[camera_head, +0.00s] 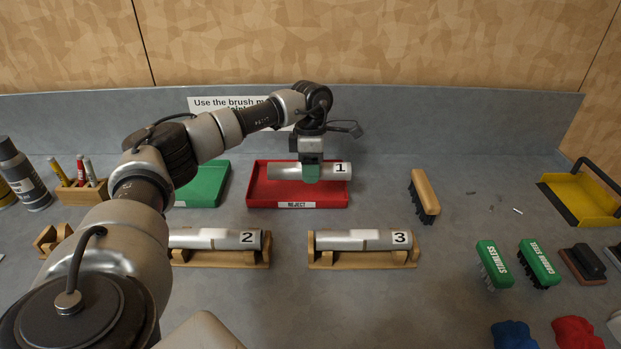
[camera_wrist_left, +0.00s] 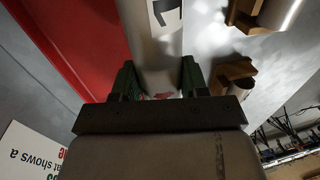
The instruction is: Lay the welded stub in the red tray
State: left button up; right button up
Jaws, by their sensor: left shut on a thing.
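The welded stub marked 1 (camera_head: 332,171) is a silvery pipe held level over the red tray (camera_head: 297,200), which is labelled REJECT. My left gripper (camera_head: 311,174) is shut on its middle from above. In the left wrist view the stub (camera_wrist_left: 152,40) runs between the green fingers of the gripper (camera_wrist_left: 158,80), with the red tray (camera_wrist_left: 75,40) behind it on the left. I cannot tell whether the stub touches the tray. Stubs 2 (camera_head: 215,239) and 3 (camera_head: 362,240) rest in wooden cradles in front. My right gripper is not in view.
A green tray (camera_head: 203,184) stands left of the red one, partly behind my arm. A wooden-backed brush (camera_head: 424,193) lies to the right. Green brushes (camera_head: 494,264) and a yellow dustpan (camera_head: 580,200) are farther right. A printed sign (camera_head: 226,105) stands behind.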

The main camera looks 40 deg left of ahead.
pick_arm(q)
notch_tip(320, 180, down, 3)
jog(key=shift+f+p, duration=0.1)
jog(key=shift+p, duration=0.2)
jog(key=shift+f, duration=0.1)
jog(key=shift+f+b, duration=0.3)
jog(key=shift+f, duration=0.3)
jog(key=o, duration=1.1)
jog(key=shift+o, duration=0.2)
jog(key=shift+r, duration=0.15)
jog(key=r, duration=0.4)
jog(key=w+r, duration=0.1)
jog(key=r, duration=0.3)
jog(key=a+r+b, duration=0.1)
jog(key=r, duration=0.4)
jog(key=shift+w+a, duration=0.1)
jog(key=shift+w, duration=0.1)
jog(key=shift+f, duration=0.15)
